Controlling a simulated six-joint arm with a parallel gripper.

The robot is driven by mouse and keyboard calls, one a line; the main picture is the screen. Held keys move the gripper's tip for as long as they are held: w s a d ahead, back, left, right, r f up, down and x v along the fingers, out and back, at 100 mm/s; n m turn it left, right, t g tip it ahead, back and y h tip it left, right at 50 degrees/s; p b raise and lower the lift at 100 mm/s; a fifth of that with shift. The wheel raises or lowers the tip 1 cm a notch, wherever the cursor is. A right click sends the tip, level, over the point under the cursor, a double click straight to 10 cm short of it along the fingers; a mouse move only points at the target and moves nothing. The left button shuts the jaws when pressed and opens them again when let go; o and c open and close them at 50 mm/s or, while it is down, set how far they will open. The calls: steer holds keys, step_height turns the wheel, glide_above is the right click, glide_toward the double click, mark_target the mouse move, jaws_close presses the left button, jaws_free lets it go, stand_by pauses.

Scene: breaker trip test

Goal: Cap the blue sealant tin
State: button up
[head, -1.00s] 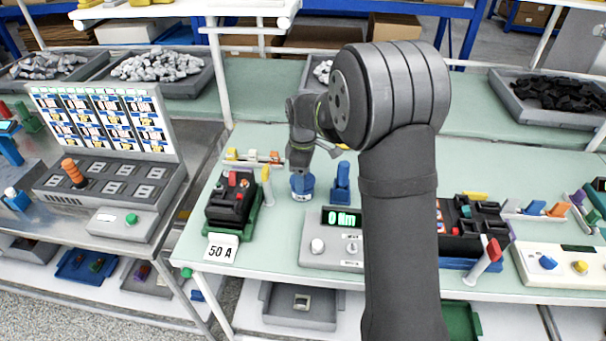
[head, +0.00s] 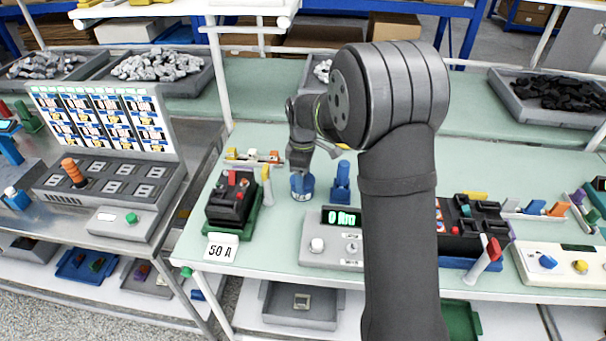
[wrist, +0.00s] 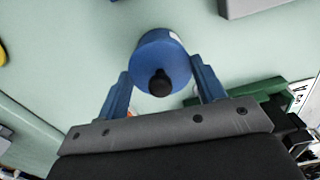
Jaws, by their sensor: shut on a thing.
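The blue sealant tin (head: 302,195) stands on the green bench, with part of a pale label showing on its side. The wrist view shows its side and pale label (wrist: 173,37) beyond a round blue cap (wrist: 150,63) with a black knob (wrist: 160,83). My gripper (head: 301,178) is directly over the tin. Its two blue fingers (wrist: 160,68) lie one on each side of the cap, shut on it. The cap appears lined up with the tin; the seam between them is too small to tell whether it is fully seated.
A black breaker on a green stand (head: 232,202) is left of the tin. A blue post (head: 341,183) stands close on the right. A grey meter box (head: 318,243) is in front. My arm hides part of the bench to the right.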

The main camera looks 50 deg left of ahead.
stand_by(0.4)
steer(key=o, duration=1.3)
steer(key=shift+r, duration=3.45)
jaws_close()
steer(key=shift+f, duration=0.1)
